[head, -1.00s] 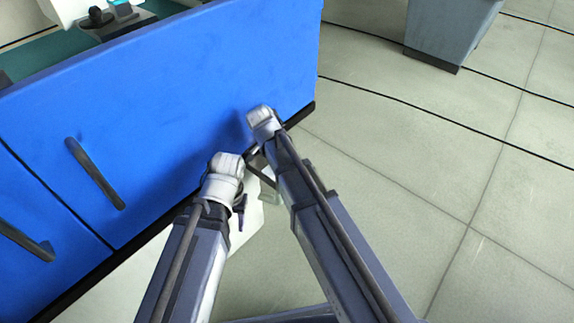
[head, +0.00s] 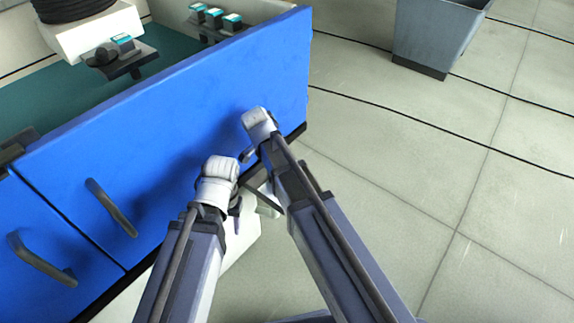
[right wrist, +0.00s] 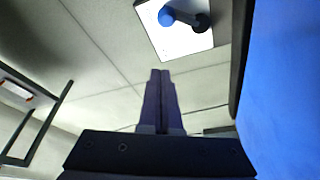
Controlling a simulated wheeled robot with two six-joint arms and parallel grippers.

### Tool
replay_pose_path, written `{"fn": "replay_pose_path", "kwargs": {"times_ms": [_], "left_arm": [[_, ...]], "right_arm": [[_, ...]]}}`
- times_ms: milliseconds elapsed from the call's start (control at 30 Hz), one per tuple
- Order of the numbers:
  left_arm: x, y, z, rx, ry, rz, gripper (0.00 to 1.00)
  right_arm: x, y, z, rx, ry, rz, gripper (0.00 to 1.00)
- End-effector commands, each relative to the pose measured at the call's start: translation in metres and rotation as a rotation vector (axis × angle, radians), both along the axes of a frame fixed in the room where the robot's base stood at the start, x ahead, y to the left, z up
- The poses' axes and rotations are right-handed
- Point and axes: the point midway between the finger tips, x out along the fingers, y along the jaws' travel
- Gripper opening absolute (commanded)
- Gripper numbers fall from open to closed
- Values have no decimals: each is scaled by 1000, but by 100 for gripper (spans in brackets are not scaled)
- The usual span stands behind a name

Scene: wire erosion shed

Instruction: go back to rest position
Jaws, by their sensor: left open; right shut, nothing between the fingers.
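Both my arms reach up from the bottom of the head view in front of a blue cabinet front (head: 190,120). My left gripper (head: 238,212) hangs below the pale wrist of the left arm, small and partly in shadow. It is open, with nothing seen in it. My right arm ends in a pale joint close to the blue front; its gripper is mostly hidden behind the arm there. In the right wrist view, the right gripper's dark purple fingers (right wrist: 161,76) are together and hold nothing. The blue surface (right wrist: 282,90) fills that view's right side.
The cabinet has dark handles (head: 110,207) at left and a teal worktop with a button box (head: 120,55) behind. A grey bin (head: 435,35) stands at top right. Tiled floor (head: 430,190) is open on the right. A dark frame (right wrist: 38,118) shows in the wrist view.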

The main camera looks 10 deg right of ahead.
Motion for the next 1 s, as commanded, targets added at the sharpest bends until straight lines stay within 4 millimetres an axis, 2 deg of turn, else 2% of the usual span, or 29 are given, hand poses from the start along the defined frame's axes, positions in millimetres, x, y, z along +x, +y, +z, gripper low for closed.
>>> {"fn": "replay_pose_path", "kwargs": {"times_ms": [567,667,767,1000], "left_arm": [[0,0,3,0,0,0,50],[0,0,8,0,0,0,50],[0,0,22,0,0,0,50],[0,0,63,0,0,0,50]], "right_arm": [[0,1,3,0,1,3,0],[-7,4,8,5,20,54,0],[-26,12,20,16,77,208,0],[-92,40,55,70,273,840,0]]}}
